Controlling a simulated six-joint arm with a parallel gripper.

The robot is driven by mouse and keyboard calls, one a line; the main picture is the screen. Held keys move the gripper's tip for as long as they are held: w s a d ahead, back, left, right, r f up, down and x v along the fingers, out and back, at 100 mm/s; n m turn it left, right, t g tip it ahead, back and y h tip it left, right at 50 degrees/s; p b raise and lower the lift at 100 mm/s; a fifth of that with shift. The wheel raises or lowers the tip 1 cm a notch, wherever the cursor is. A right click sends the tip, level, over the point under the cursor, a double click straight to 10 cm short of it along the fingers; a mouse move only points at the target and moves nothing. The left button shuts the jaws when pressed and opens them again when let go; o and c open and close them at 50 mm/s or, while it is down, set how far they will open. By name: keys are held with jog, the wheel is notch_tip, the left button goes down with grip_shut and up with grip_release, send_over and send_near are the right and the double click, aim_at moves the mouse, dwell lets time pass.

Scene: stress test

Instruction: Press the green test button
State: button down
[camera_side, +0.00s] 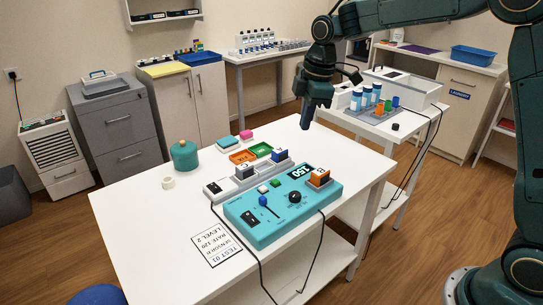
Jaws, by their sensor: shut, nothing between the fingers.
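A teal control box (270,232) sits on the white table. A small green button (275,183) is on its top, near the back edge, left of a display (300,171) that seems to read 150. The box top also carries a black knob (295,197), a blue lever (263,201) and a black switch (250,217). My gripper (305,122) points down, shut and empty, in the air well above the table's back part, up and to the right of the green button and apart from it.
A grey unit (222,188) with blocks stands behind the box. An orange-topped block (318,178) sits at the box's right end. Black cables hang off the front edge.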

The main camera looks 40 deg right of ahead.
aim_at(276, 181)
jog(key=w+f+n+g, duration=0.1)
jog(key=w+f+n, duration=0.1)
jog(key=w+f, duration=0.2)
jog(key=w+f+n, duration=0.3)
jog(key=w+f, duration=0.2)
jog(key=f, duration=0.5)
jog(key=shift+w+g, duration=0.3)
jog(key=shift+g, duration=0.1)
jog(key=shift+d+f, duration=0.1)
jog(key=shift+f, duration=0.05)
jog(key=shift+a+f, duration=0.2)
jog(key=shift+f, duration=1.45)
jog(key=shift+a+f, duration=0.15)
jog(key=shift+f, duration=1.45)
jog(key=shift+f, duration=0.55)
jog(key=shift+s+d+r, duration=0.1)
jog(key=shift+d+r, duration=0.2)
jog(key=shift+d, duration=0.45)
jog(key=shift+d+r, duration=0.25)
jog(key=shift+d, duration=0.5)
